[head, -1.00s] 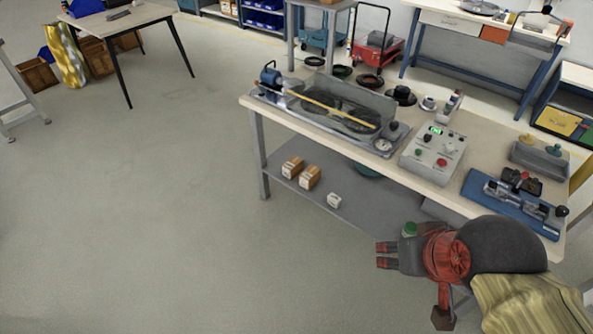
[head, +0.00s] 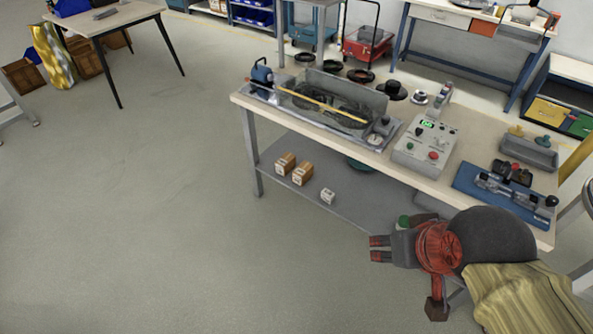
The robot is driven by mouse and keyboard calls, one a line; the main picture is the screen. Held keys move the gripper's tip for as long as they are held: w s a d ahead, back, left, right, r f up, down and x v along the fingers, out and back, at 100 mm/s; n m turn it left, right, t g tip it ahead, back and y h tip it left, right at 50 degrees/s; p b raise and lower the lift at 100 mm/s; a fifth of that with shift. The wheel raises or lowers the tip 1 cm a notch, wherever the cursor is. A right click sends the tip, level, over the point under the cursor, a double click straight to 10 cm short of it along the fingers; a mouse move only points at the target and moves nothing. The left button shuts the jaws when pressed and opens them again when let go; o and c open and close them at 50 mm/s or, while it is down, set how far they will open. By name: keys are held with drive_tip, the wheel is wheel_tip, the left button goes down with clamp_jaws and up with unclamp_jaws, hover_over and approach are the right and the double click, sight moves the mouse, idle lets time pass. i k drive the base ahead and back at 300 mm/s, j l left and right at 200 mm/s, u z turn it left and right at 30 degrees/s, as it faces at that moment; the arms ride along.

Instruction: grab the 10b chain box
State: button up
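Two small brown boxes with white labels, a left one (head: 285,163) and a right one (head: 302,173), stand side by side on the grey lower shelf (head: 268,184) of the workbench. A smaller white box (head: 327,196) stands to their right. The labels are too small to read, so I cannot tell which is the 10b chain box. My gripper (head: 378,249) is at the lower right, in front of the bench, its red-tipped fingers apart and pointing left. Nothing shows between them. It is apart from the boxes, to their lower right.
The workbench top (head: 448,184) holds a machine with a tray (head: 330,105), a control box (head: 425,150) and a blue fixture (head: 500,195). A bench leg (head: 250,150) stands left of the boxes. A green round item (head: 360,164) lies deeper on the shelf. The floor at left is clear.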

sight(301, 174)
drive_tip(key=z, duration=0.55)
drive_tip(key=i+j+z, duration=0.15)
drive_tip(key=j+z, duration=0.2)
drive_tip(key=j, duration=0.15)
drive_tip(key=i+j+z, duration=0.1)
drive_tip(key=j+z, duration=0.25)
drive_tip(key=j, duration=0.2)
drive_tip(key=j+z, duration=0.35)
drive_tip(key=j, duration=0.2)
drive_tip(key=j+z, duration=0.1)
drive_tip(key=j, duration=1.15)
drive_tip(key=k+j+z, duration=0.1)
drive_tip(key=j, duration=1.1)
